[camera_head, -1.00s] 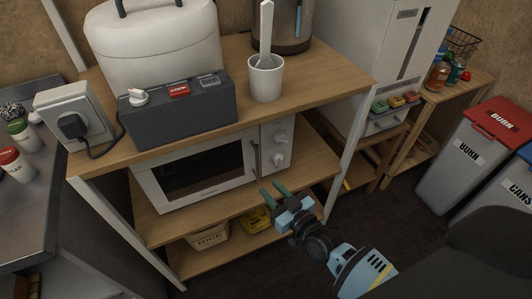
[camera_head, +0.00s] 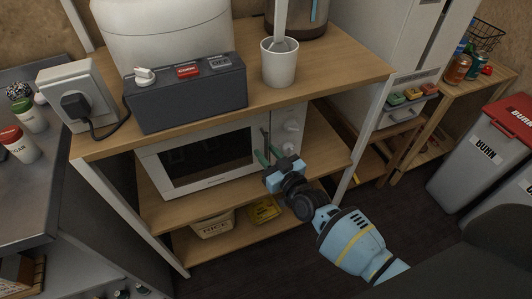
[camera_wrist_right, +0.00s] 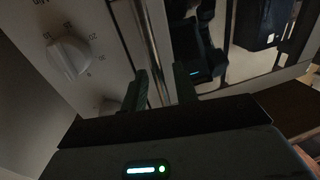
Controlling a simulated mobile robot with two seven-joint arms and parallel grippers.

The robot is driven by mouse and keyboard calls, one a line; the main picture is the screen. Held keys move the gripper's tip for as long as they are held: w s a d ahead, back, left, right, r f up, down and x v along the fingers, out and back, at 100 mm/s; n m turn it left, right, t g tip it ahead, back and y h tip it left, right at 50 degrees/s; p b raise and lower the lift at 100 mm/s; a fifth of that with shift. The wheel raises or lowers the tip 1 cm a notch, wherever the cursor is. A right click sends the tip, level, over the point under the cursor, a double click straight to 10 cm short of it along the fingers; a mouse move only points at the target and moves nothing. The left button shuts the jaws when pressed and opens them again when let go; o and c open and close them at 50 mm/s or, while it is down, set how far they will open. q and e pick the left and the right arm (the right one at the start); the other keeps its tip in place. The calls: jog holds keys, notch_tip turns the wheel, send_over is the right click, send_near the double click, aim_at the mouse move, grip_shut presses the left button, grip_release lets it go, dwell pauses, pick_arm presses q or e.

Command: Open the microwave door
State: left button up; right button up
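The white microwave (camera_head: 227,183) sits on the shelf under the wooden top, with its dark-windowed door (camera_head: 200,160) looking closed. Its upright metal handle (camera_wrist_right: 157,55) is at the door's right side, beside the white control panel. My right gripper (camera_head: 264,147) is at the handle, fingers pointing at the microwave's front. In the right wrist view, the open green fingers (camera_wrist_right: 163,86) stand on either side of the handle bar, with a gap visible; contact is unclear. A round knob (camera_wrist_right: 68,58) is left of them. My left gripper is out of view.
A grey control box (camera_head: 187,97) and a white cup (camera_head: 279,65) stand on the wooden top above. A container labelled RICE (camera_head: 212,224) is on the lower shelf. The floor in front is open; bins (camera_head: 485,150) stand at the right.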

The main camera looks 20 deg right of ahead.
jog(key=shift+w, duration=0.3)
grip_shut()
jog(key=shift+s, duration=0.2)
